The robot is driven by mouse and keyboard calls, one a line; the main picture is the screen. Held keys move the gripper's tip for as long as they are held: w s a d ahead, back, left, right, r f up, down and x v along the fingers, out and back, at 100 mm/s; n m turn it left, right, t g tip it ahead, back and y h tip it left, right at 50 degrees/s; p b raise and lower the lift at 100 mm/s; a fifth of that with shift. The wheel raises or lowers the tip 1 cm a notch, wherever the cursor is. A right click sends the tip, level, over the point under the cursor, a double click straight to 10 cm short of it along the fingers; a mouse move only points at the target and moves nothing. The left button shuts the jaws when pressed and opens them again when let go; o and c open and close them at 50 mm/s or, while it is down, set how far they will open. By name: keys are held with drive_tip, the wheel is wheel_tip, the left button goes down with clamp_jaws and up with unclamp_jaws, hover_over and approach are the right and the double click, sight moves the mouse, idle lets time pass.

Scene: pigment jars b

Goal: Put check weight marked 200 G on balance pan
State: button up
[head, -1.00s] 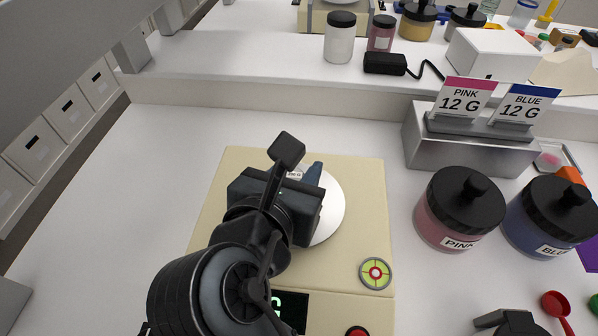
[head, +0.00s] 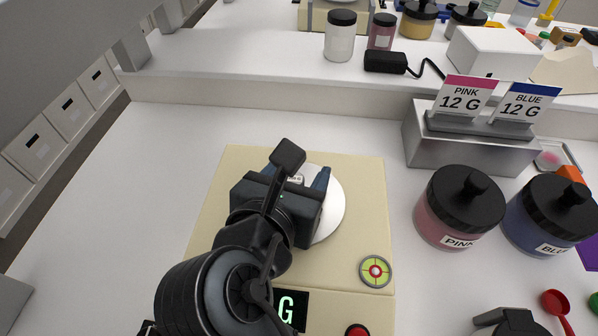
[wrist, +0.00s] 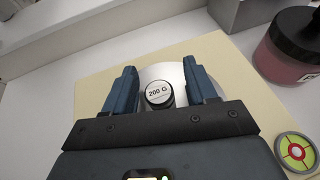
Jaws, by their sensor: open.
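The check weight marked 200 G (wrist: 158,94) stands upright on the round silver balance pan (wrist: 166,72) in the wrist view. In the head view only a small part of the weight (head: 297,179) shows behind my gripper, and the pan (head: 333,208) is partly covered. My gripper (wrist: 160,88) is open, with one blue finger on each side of the weight and a gap to both. In the head view my gripper (head: 308,177) is over the pan. The cream balance (head: 361,225) has a lit display (head: 288,307), mostly hidden by my arm; a "G" shows.
A pink jar (head: 461,209) and a blue jar (head: 552,216) stand right of the balance. Behind them a metal stand (head: 464,146) holds two cards. A level bubble (head: 375,271) and red button (head: 357,331) sit on the balance. The bench left of it is clear.

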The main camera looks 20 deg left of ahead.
drive_tip(key=v, duration=1.2)
